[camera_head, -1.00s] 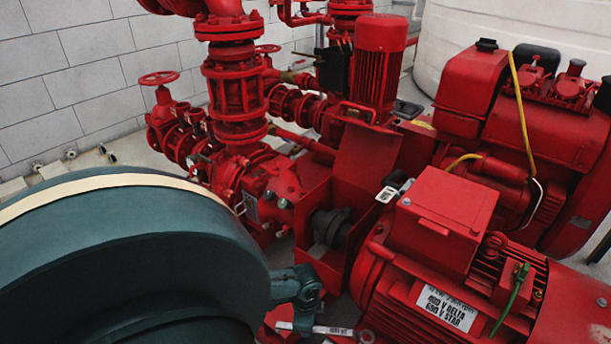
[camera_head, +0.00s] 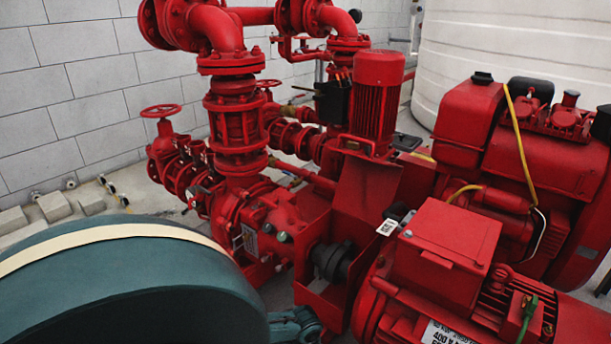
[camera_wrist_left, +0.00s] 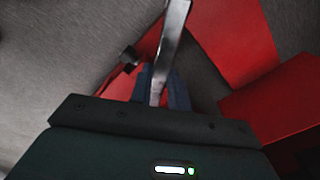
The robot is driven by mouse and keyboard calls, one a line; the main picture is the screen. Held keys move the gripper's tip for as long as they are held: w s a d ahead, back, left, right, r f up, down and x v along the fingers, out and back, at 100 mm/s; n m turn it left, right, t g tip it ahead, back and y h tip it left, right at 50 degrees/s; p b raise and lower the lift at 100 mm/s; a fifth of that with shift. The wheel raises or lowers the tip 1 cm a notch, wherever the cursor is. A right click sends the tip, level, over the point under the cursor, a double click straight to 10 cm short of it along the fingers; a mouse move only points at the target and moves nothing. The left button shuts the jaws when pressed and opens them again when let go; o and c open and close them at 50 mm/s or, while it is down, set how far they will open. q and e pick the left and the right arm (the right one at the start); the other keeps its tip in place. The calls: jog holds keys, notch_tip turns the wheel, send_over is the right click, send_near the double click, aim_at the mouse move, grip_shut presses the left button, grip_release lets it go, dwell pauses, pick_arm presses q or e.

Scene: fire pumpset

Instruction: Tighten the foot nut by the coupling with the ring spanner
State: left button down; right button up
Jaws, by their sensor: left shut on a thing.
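The ring spanner (camera_wrist_left: 172,45) shows in the left wrist view as a grey metal bar. It runs from between my left gripper's fingers (camera_wrist_left: 162,85) up to the top edge, where its far end is cut off. The fingers are shut on it. In the head view, only part of my left gripper's wrist shows at the bottom edge; the fingers and spanner are out of frame. The dark coupling (camera_head: 333,260) sits between the red pump (camera_head: 285,222) and the red motor (camera_head: 440,255). A small dark piece (camera_wrist_left: 130,58) lies left of the spanner; I cannot tell whether it is the foot nut. My right gripper is not in view.
Red base parts (camera_wrist_left: 235,40) lie around the spanner, with grey floor beside them. Upright red pipework (camera_head: 235,130) stands behind the pump, and a red engine (camera_head: 525,140) at the right. A white tank (camera_head: 480,45) and block wall (camera_head: 70,90) close the back.

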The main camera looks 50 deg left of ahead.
pick_arm(q)
jog(key=shift+f+b, duration=0.5)
jog(key=shift+f, duration=0.25)
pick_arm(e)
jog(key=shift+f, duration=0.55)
pick_arm(q)
jog(key=shift+f+b, duration=0.3)
jog(key=shift+f, duration=0.15)
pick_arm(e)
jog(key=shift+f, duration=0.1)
pick_arm(q)
jog(key=shift+f, duration=0.1)
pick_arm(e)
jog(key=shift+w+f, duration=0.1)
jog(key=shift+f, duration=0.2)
